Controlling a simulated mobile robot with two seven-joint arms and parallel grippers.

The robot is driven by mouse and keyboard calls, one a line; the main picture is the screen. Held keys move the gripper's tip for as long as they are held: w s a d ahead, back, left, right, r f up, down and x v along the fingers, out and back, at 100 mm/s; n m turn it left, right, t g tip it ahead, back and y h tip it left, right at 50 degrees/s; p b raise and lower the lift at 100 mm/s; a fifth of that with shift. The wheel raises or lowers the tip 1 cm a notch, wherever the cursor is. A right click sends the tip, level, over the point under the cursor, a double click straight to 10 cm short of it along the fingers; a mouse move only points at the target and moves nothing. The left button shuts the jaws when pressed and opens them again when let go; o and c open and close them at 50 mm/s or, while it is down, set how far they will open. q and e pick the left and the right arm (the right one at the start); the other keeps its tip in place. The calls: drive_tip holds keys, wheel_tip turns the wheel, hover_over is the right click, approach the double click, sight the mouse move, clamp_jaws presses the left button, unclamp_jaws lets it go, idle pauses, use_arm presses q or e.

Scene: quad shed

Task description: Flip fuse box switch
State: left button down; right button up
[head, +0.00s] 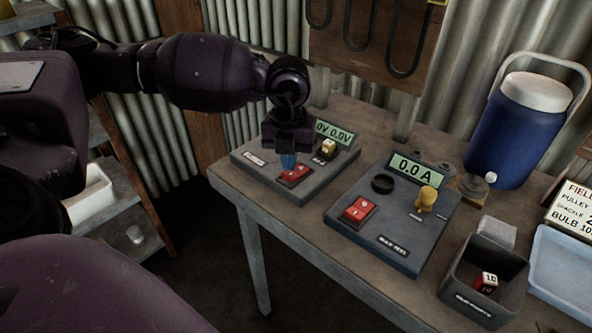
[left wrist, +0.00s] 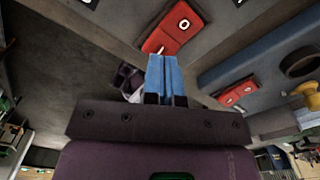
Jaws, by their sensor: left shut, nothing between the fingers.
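A grey box (head: 330,170) with a green display reading 0V 0.0V stands at the left of the bench. It carries a red rocker switch (head: 297,175), also in the left wrist view (left wrist: 176,27), where an O mark shows on its upper end. My left gripper (head: 288,161) points down at this switch, its blue fingers shut and empty. In the left wrist view its fingertips (left wrist: 161,60) overlap the switch's lower end; I cannot tell whether they touch. A second grey box (head: 400,240), reading 0.0 A, has another red rocker switch (head: 358,209). My right gripper is not in view.
A yellow knob (head: 426,198) and a black ring (head: 382,184) are on the second box. A dark bin (head: 455,295) holding a red-and-white block, a blue tray (head: 560,265) and a blue cooler (head: 515,130) stand to the right. A corrugated wall closes the back.

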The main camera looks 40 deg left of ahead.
use_arm(q)
drive_tip(key=shift+f, duration=0.55)
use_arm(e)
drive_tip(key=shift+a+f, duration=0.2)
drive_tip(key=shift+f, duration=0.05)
